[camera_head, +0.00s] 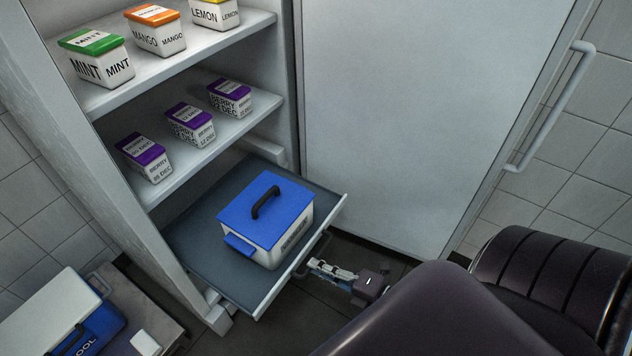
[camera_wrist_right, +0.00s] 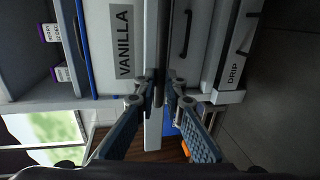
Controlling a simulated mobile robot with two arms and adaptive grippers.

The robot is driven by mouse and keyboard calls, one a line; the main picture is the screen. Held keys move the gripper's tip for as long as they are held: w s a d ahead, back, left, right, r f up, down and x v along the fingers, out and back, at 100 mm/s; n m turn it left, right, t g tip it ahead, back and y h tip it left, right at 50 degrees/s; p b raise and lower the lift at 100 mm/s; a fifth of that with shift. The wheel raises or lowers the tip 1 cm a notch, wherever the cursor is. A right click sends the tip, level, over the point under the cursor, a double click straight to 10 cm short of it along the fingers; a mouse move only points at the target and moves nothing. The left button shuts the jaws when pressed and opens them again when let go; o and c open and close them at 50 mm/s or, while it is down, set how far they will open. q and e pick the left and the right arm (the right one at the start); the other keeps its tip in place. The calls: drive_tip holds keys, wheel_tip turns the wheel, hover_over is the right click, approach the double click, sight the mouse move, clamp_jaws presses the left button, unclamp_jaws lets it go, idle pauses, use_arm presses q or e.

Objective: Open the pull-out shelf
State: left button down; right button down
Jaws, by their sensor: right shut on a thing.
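The pull-out shelf (camera_head: 192,244) is a grey tray low in the open fridge. It sticks out beyond the shelves above it. A white box with a blue lid (camera_head: 262,212) and a black lid handle stands on it. My right gripper (camera_head: 312,264) is at the front edge of the shelf, by its dark handle (camera_head: 321,244). In the right wrist view, the gripper (camera_wrist_right: 161,82) is shut on the dark handle bar (camera_wrist_right: 160,45). The box there reads VANILLA (camera_wrist_right: 123,42). My left gripper is not in view.
Berry tubs (camera_head: 190,126) with purple lids stand on the middle shelf. Mint (camera_head: 97,62), mango (camera_head: 157,33) and lemon (camera_head: 215,12) tubs stand above. The fridge door (camera_head: 400,110) is swung open at right. A blue and white cool box (camera_head: 62,318) is at lower left.

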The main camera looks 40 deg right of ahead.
drive_tip(key=c, duration=2)
unclamp_jaws()
drive_tip(key=shift+s, duration=0.1)
drive_tip(key=v, duration=1.2)
drive_tip(key=shift+f, duration=0.1)
